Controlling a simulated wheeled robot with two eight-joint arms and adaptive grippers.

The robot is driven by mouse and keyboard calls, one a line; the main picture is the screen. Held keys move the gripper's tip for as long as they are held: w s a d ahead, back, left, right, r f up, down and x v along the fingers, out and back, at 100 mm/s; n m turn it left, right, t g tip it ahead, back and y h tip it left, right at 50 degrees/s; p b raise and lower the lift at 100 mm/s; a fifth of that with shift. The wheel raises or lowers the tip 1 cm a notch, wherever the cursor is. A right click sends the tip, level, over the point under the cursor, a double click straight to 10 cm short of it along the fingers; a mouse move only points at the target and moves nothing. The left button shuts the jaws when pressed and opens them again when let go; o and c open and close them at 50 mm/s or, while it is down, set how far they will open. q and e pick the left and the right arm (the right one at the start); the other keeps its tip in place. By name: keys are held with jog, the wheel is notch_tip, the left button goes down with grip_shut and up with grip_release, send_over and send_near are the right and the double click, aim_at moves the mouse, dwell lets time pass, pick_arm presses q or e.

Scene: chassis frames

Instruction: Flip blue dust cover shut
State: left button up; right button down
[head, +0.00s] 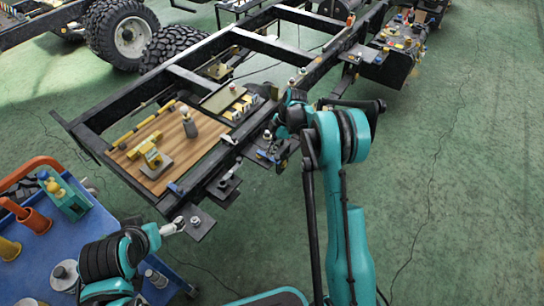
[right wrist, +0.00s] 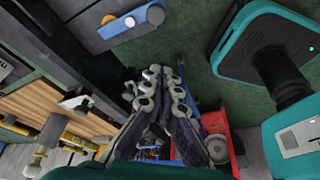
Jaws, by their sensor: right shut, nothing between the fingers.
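My right gripper (head: 271,135) is over this bracket, shut and empty. Its closed fingers (right wrist: 163,100) show in the right wrist view, apart from the blue piece. My left gripper (head: 175,227) is at the lower left, near the frame's front corner; its jaws are too small to read.
A wooden board (head: 160,150) with a yellow clamp (head: 150,155) and a grey post lies on the black chassis frame (head: 190,75). A blue cart (head: 75,240) with an orange handle stands at the lower left. Green floor (head: 455,170) is clear to the right.

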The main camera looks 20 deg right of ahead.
jog(key=v, duration=0.3)
jog(key=p+v, duration=0.1)
jog(key=shift+w+r, duration=0.35)
jog(key=shift+w, duration=0.05)
